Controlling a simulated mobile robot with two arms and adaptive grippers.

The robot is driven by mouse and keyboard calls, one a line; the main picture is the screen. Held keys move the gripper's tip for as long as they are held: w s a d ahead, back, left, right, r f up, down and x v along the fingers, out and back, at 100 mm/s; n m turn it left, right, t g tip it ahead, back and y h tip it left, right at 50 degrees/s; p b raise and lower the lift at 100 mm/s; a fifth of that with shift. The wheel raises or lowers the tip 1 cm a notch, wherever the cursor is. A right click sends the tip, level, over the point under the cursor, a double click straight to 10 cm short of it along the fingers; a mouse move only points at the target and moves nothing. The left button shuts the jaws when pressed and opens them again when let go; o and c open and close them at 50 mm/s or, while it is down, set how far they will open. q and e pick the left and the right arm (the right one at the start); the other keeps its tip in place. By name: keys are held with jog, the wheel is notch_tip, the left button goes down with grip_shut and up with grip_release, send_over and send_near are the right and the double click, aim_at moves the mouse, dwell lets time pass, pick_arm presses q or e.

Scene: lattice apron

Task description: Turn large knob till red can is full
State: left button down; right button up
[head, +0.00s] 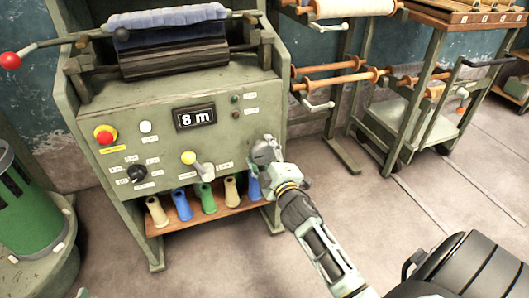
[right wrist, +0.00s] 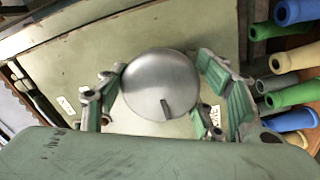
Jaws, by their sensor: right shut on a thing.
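A large round silver knob (right wrist: 158,78) with a dark pointer mark fills the middle of the right wrist view. The fingers of my right gripper (head: 264,152) are closed around it from both sides, green pads against its rim. In the head view this gripper is at the lower right of the green machine's front panel (head: 225,115) and mostly covers the knob. A display (head: 195,118) on the panel reads 8 m. I see no red can.
Several coloured spools stand on a low shelf (head: 222,214). A green can (head: 30,215) stands at left.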

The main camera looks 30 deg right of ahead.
jog(key=shift+d+r, duration=0.1)
jog(key=o, duration=1.1)
jog(key=shift+s+a+f, duration=0.2)
jog(key=shift+s, duration=0.3)
jog(key=v, duration=1.1)
jog(key=shift+d+r, duration=0.1)
